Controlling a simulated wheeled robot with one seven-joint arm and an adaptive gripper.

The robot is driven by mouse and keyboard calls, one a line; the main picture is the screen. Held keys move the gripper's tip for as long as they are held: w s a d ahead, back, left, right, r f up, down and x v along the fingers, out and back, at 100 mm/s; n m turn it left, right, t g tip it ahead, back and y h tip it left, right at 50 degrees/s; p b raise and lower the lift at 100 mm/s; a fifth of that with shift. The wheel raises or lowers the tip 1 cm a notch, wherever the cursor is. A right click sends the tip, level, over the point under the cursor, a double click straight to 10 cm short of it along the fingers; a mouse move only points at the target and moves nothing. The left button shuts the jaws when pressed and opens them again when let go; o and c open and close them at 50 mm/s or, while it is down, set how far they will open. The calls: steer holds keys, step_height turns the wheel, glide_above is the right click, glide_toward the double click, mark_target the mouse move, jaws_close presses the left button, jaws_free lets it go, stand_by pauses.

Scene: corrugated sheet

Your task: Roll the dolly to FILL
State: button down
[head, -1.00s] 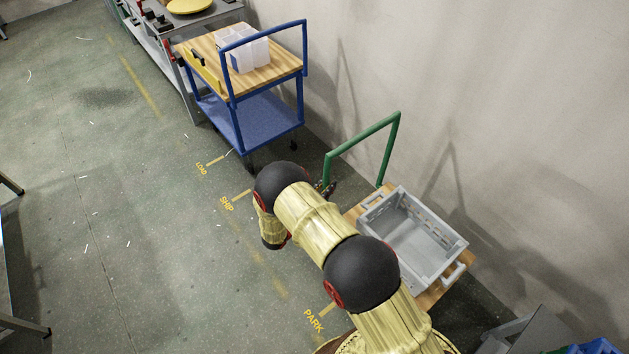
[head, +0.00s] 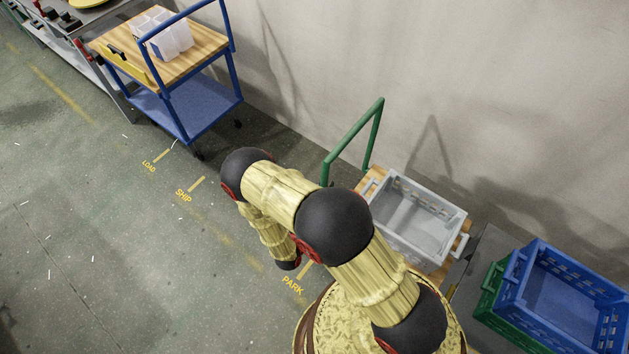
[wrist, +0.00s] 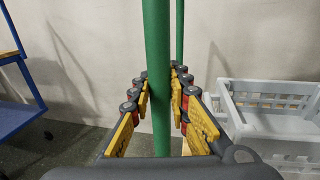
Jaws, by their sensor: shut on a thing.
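The dolly has a wooden deck (head: 371,181) and a green tube handle (head: 353,140). It stands by the wall, right of the arm in the head view. A grey crate (head: 418,217) sits on the deck and looks empty. In the wrist view my gripper (wrist: 160,88) is shut on an upright green post of the handle (wrist: 157,40), with fingers on both sides of it. The grey crate (wrist: 270,112) shows to the right there. In the head view my arm hides the gripper. Yellow floor marks read PARK (head: 292,286), SHIP (head: 184,197) and LOAD (head: 149,166). No FILL mark shows.
A blue cart (head: 190,112) with a wooden top and white bin (head: 163,35) stands along the wall, upper left. Blue and green crates (head: 560,300) are at the lower right, close to the dolly. A grey bench is at the top left. The left floor is open.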

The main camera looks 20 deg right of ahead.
steer(key=shift+s+d, duration=0.3)
steer(key=shift+s, duration=0.1)
steer(key=shift+s+f, duration=0.1)
steer(key=c, duration=1.7)
jaws_free()
steer(key=shift+o, duration=0.2)
steer(key=v, duration=1.2)
